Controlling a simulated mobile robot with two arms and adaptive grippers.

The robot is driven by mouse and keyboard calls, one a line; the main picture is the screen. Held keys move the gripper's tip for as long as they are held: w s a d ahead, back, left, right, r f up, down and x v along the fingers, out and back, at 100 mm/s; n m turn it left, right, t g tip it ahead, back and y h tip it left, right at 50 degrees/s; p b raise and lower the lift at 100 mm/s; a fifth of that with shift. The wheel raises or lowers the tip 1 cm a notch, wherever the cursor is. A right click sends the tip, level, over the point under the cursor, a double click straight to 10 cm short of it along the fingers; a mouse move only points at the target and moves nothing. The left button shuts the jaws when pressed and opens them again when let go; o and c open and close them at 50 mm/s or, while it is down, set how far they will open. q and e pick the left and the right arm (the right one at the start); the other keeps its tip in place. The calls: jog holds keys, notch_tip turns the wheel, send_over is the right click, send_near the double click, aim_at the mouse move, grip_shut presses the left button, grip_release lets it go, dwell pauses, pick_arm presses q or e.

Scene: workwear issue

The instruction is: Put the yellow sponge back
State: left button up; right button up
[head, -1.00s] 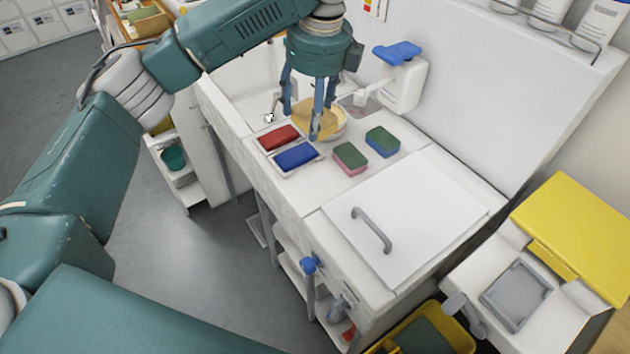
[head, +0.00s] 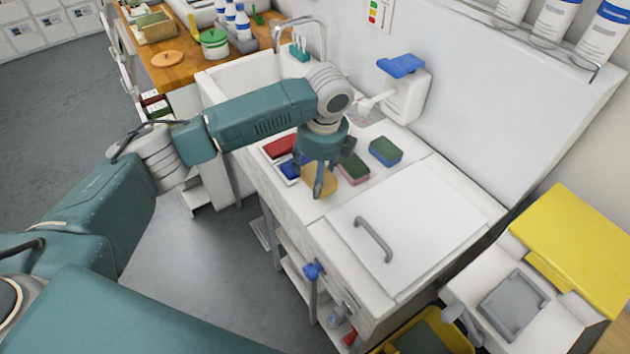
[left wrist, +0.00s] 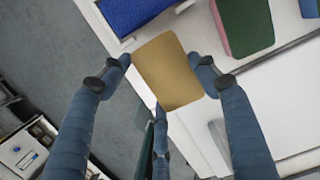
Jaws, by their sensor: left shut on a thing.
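My left gripper (head: 319,188) is shut on the yellow sponge (head: 346,182), over the front edge of the white sink counter. In the left wrist view the sponge (left wrist: 167,70) sits between the fingers, its broad face toward the camera. I cannot tell whether it touches the counter. A blue sponge (head: 291,169) and a red sponge (head: 280,146) lie on a white tray just left of the gripper. A pink-and-green sponge (head: 354,168) is right beside it, and a blue-and-green sponge (head: 386,151) is behind that. My right gripper is not in view.
A white lid with a grey handle (head: 374,240) covers the counter's right part. A blue-topped dispenser (head: 402,80) is on the back wall. The sink tap (head: 300,30) stands at the back left. A yellow-lidded bin (head: 580,240) is at the right.

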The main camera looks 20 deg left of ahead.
pick_arm(q)
notch_tip(320, 180, down, 3)
jog(key=shift+s+r+p, duration=0.1)
jog(key=shift+r+p, duration=0.05)
jog(key=shift+p, duration=0.15)
jog(key=shift+f, duration=0.45)
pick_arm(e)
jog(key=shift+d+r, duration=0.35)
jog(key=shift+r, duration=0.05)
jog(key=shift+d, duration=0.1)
pick_arm(q)
jog(key=o, duration=1.1)
jog(key=shift+f, duration=0.15)
jog(key=r+b, duration=0.1)
jog(key=r, duration=0.3)
jog(key=d+r, duration=0.1)
jog(key=r, duration=0.3)
jog(key=s+r+b, duration=0.1)
jog(key=r, duration=0.3)
jog(key=shift+d+r+b, duration=0.15)
jog(key=shift+d+b, duration=0.1)
jog(key=shift+b, duration=0.05)
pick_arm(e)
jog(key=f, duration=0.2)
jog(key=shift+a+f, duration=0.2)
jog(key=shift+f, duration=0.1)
